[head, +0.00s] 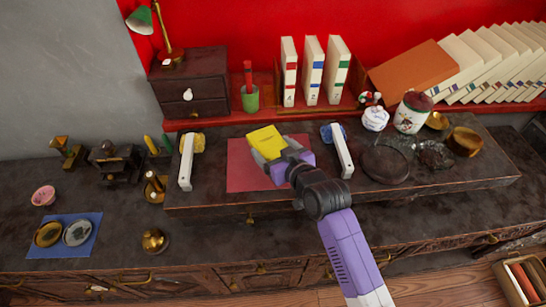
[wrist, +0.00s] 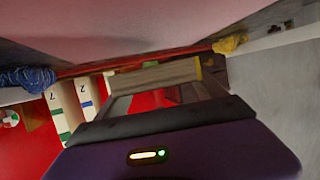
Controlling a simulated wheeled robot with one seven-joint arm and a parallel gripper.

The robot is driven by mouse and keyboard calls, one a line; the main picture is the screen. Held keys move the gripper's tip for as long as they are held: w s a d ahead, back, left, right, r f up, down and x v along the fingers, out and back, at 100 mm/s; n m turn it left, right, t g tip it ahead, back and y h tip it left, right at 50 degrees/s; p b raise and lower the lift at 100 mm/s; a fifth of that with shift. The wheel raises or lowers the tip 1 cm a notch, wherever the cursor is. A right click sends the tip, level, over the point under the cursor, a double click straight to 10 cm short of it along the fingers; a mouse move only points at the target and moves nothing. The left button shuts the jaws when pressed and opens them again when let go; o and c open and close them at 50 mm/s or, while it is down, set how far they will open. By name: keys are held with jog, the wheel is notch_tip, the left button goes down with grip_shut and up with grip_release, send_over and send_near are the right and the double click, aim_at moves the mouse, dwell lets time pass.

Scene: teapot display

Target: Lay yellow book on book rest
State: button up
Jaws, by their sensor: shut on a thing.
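The yellow book (head: 265,140) is over the far part of the red mat (head: 240,178) on the raised dark table. My gripper (head: 280,158) is shut on its near side. In the wrist view the book's pale page edge (wrist: 150,77) lies between my fingers (wrist: 158,92). I cannot tell whether the book touches the mat. No piece is clearly marked as the book rest.
White-handled pieces with yellow (head: 187,160) and blue (head: 343,155) ends flank the mat. Several white books (head: 312,70) stand behind.

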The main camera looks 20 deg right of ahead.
jog(key=shift+f, duration=2.1)
jog(key=shift+f, duration=0.15)
jog(key=o, duration=1.5)
jog(key=shift+c, duration=0.2)
jog(key=shift+s+r, duration=0.1)
jog(key=shift+r, duration=0.15)
jog(key=v, duration=1.1)
jog(key=shift+s+r+b, duration=0.1)
jog(key=shift+s+b, duration=0.3)
